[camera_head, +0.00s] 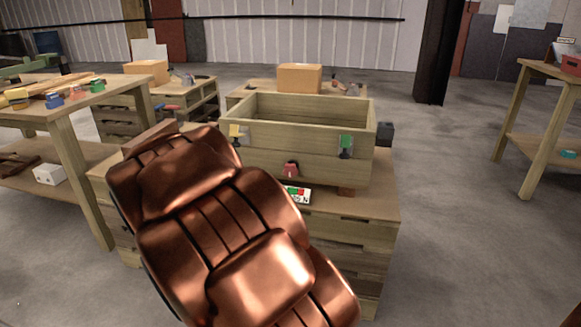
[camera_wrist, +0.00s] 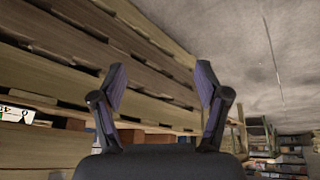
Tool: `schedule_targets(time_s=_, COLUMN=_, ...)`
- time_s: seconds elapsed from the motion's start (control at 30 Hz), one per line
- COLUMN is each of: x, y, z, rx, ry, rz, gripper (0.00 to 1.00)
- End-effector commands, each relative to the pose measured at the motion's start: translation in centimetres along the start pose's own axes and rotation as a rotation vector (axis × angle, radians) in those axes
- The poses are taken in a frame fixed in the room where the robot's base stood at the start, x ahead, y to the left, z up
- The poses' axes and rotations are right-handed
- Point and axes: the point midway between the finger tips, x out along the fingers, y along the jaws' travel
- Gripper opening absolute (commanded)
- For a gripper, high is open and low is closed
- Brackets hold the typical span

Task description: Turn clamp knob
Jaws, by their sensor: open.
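A wooden box (camera_head: 290,153) with an open top stands on a plank-built stand (camera_head: 352,210). A small red part (camera_head: 291,170) sits low on the front of the box. A yellow part (camera_head: 235,132) with a dark piece under it is at the left, and a green part (camera_head: 346,144) with a dark piece is at the right. I cannot tell which of these is the clamp knob; none shows in the wrist view. My gripper (camera_wrist: 161,75) is open and empty in the wrist view, its two fingers spread beside wooden planks (camera_wrist: 105,62). My copper-coloured arm hides it in the head view.
A white label (camera_head: 297,194) lies by the box's front; a white label (camera_wrist: 15,114) also shows in the wrist view. A workbench (camera_head: 75,120) stands at left, a table (camera_head: 545,120) at right, a cardboard box (camera_head: 299,78) behind. The floor at right (camera_head: 450,210) is clear.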

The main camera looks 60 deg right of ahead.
Motion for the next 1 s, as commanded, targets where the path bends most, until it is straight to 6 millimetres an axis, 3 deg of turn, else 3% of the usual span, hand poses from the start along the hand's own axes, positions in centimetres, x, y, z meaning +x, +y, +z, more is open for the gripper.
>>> schedule_targets(time_s=0.1, x=1.8, y=4.4, z=-3.5, rx=0.044, ry=0.113, rz=0.100, gripper=0.75)
schedule_targets(time_s=0.3, x=3.4, y=12.8, z=-8.3, rx=0.075, ry=0.306, rz=0.306, gripper=0.75)
schedule_targets(time_s=0.43, x=3.4, y=18.6, z=-10.2, rx=0.070, ry=0.415, rz=0.460, gripper=0.75)
schedule_targets(time_s=0.6, x=1.9, y=25.7, z=-11.8, rx=0.033, ry=0.543, rz=0.676, gripper=0.75)
schedule_targets(time_s=0.8, x=-0.6, y=31.4, z=-12.3, rx=-0.039, ry=0.648, rz=0.886, gripper=0.75)
schedule_targets(time_s=1.0, x=-2.0, y=33.6, z=-12.3, rx=-0.085, ry=0.692, rz=0.990, gripper=0.75)
